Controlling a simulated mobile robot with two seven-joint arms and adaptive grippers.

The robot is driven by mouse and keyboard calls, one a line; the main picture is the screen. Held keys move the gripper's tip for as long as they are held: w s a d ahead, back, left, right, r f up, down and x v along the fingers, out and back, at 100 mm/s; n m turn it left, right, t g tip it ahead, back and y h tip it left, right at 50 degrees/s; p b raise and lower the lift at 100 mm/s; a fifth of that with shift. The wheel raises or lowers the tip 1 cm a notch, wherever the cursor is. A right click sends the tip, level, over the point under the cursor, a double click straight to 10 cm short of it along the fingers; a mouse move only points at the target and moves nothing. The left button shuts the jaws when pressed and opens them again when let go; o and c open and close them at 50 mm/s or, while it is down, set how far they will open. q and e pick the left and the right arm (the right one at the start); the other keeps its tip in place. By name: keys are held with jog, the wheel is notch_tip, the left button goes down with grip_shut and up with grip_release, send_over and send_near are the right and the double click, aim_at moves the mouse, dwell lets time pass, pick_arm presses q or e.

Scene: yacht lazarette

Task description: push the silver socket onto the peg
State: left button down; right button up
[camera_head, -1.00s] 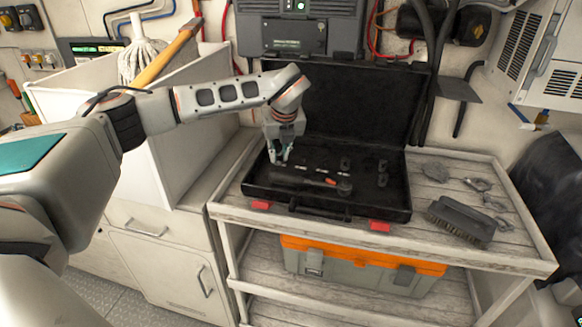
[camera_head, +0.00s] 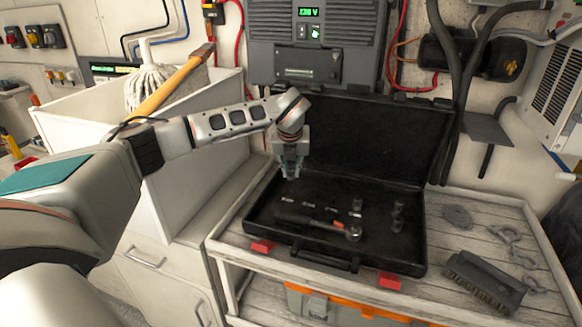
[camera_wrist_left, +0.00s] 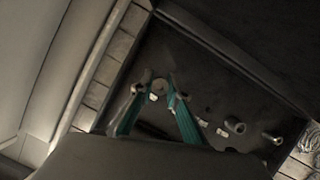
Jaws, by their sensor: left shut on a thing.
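My left gripper (camera_head: 291,176) hangs over the back left part of the open black case (camera_head: 300,255). In the left wrist view its teal fingers (camera_wrist_left: 159,90) are shut on a small round grey socket (camera_wrist_left: 159,84), likely the silver socket. The socket is hidden between the fingertips in the head view. The peg cannot be made out; a small white label (camera_head: 287,200) lies in front of the gripper. Two other sockets (camera_head: 357,207) (camera_head: 397,218) stand at the right of the case. My right gripper is not in view.
A ratchet (camera_head: 353,232) with a dark handle lies across the case front. The raised lid (camera_head: 370,140) stands behind the gripper. A brush (camera_head: 484,282) and metal shackles (camera_head: 505,235) lie on the bench at right. A white bin (camera_head: 190,150) stands at left.

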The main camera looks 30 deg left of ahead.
aim_at(291, 179)
pick_arm(q)
jog(key=shift+f, duration=1.9)
jog(key=shift+f+b, duration=0.45)
jog(key=shift+f, duration=0.4)
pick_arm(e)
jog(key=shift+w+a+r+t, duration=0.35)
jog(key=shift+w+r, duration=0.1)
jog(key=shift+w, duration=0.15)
pick_arm(q)
jog(key=c, duration=1.9)
grip_release()
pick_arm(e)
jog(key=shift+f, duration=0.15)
pick_arm(q)
jog(key=shift+r, duration=0.15)
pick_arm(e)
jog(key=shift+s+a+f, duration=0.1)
